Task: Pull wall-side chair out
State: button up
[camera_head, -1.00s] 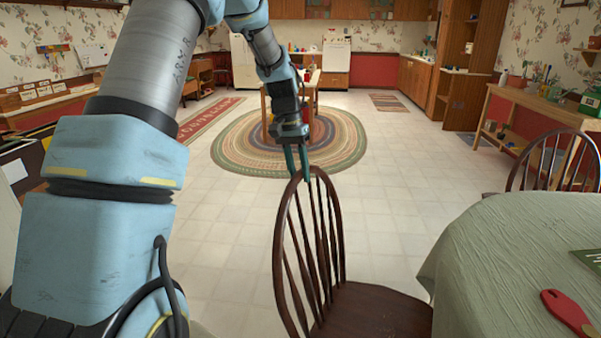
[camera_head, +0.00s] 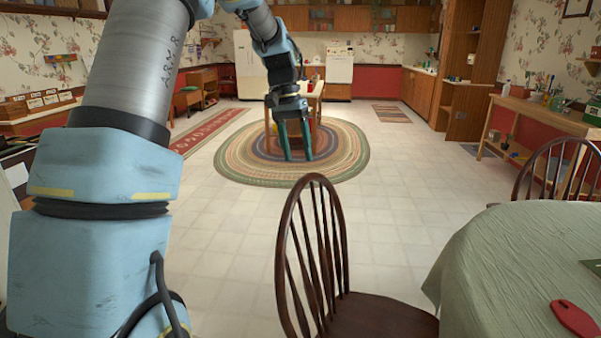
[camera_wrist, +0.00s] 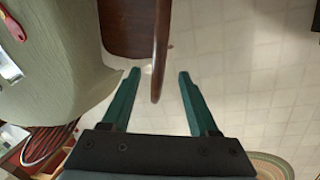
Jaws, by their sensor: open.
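A dark brown spindle-back chair (camera_head: 312,250) stands at the bottom middle of the head view, its seat (camera_head: 380,318) beside the green-covered table (camera_head: 510,250). My gripper (camera_head: 297,157) is open and empty, above and apart from the top of the chair's back in the head view. In the wrist view my gripper (camera_wrist: 157,72) has its two teal fingers spread, with the chair back (camera_wrist: 160,50) showing between and beyond them. A second dark chair (camera_head: 557,170) shows at the right behind the table.
A red utensil (camera_head: 575,318) lies on the table. A wooden side bench (camera_head: 545,112) runs along the right wall. Open tile floor (camera_head: 400,200) lies beyond the chair, and a braided oval rug (camera_head: 345,160) lies farther back under a small table.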

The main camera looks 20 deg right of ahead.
jog(key=shift+w+a+r, duration=0.1)
jog(key=shift+a+r, duration=0.05)
jog(key=shift+r, duration=0.65)
jog(key=shift+w+a+r, duration=0.1)
jog(key=shift+r, duration=0.65)
jog(key=s+a+f+n+t, duration=0.1)
jog(key=s+a+f, duration=0.3)
jog(key=a, duration=0.4)
jog(key=s+a+f+n+t+y, duration=0.1)
jog(key=s+a+f+n, duration=0.2)
jog(key=s+a, duration=0.4)
jog(key=s+a+f+n+t, duration=0.1)
jog(key=s+a+f+n, duration=0.2)
jog(key=s+a, duration=0.3)
jog(key=a+f, duration=0.1)
jog(key=a, duration=0.1)
jog(key=shift+s+a+f, duration=0.25)
jog(key=shift+a+f, duration=0.1)
jog(key=shift+a, duration=0.05)
